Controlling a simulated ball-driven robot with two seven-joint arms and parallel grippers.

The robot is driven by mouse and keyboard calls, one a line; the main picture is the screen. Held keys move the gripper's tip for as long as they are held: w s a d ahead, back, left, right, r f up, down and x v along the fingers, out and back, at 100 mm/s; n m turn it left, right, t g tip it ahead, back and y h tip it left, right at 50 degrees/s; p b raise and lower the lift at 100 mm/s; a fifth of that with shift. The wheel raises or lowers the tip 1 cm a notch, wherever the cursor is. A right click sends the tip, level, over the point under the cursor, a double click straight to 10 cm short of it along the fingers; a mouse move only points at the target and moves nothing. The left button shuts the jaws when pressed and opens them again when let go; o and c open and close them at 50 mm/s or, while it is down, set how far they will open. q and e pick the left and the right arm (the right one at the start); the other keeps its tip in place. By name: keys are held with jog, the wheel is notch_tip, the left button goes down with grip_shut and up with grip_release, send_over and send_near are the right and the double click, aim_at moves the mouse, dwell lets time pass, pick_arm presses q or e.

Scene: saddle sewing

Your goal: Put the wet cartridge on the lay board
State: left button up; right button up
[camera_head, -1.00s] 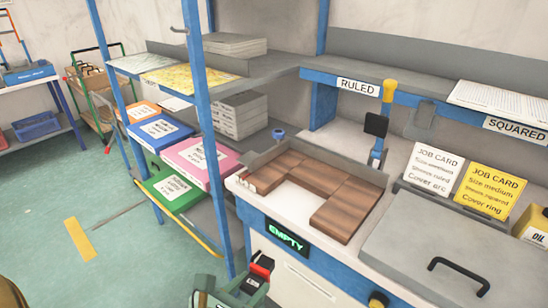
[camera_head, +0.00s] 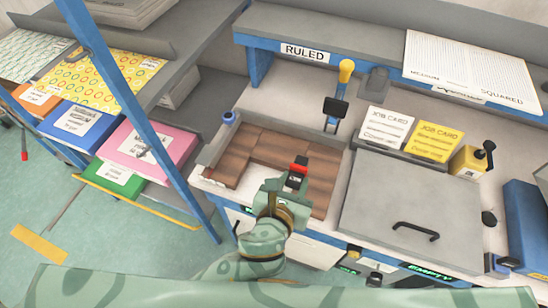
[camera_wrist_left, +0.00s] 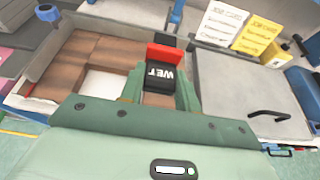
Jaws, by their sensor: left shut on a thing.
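The wet cartridge is a small black block with a red end, and it reads WET in the left wrist view (camera_wrist_left: 160,75). It also shows in the head view (camera_head: 297,175). My left gripper (camera_wrist_left: 160,88) is shut on it; the gripper shows in the head view too (camera_head: 290,186). The gripper holds the cartridge over the brown wooden surface (camera_head: 265,150), which looks like the lay board, inside a grey rim. A white patch shows amid the wood in the left wrist view (camera_wrist_left: 105,85). I cannot tell the cartridge's height above it. My right gripper is not in view.
A grey lid (camera_head: 410,205) with a black handle lies to the right. A blue rack post (camera_head: 140,125) and coloured boxes (camera_head: 150,145) are at the left.

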pick_arm(q)
jog(key=w+a+f+b, duration=0.1)
jog(key=w+f, duration=0.2)
jog(key=w+a+f+b, duration=0.1)
jog(key=w+a+f, duration=0.1)
jog(key=w+f, duration=0.1)
jog(key=w+a+f+b, duration=0.1)
jog(key=w+a+f, duration=0.1)
jog(key=w, duration=0.3)
jog(key=shift+w+a+f+b, duration=0.1)
jog(key=shift+w+f+b, duration=0.05)
jog(key=shift+f+b, duration=0.3)
jog(key=f, duration=0.1)
jog(key=f+b, duration=0.2)
jog(key=f, duration=0.1)
jog(key=shift+w+a, duration=0.15)
jog(key=shift+w, duration=0.1)
jog(key=shift+r, duration=0.1)
jog(key=o, duration=1.1)
jog(key=shift+c, duration=0.2)
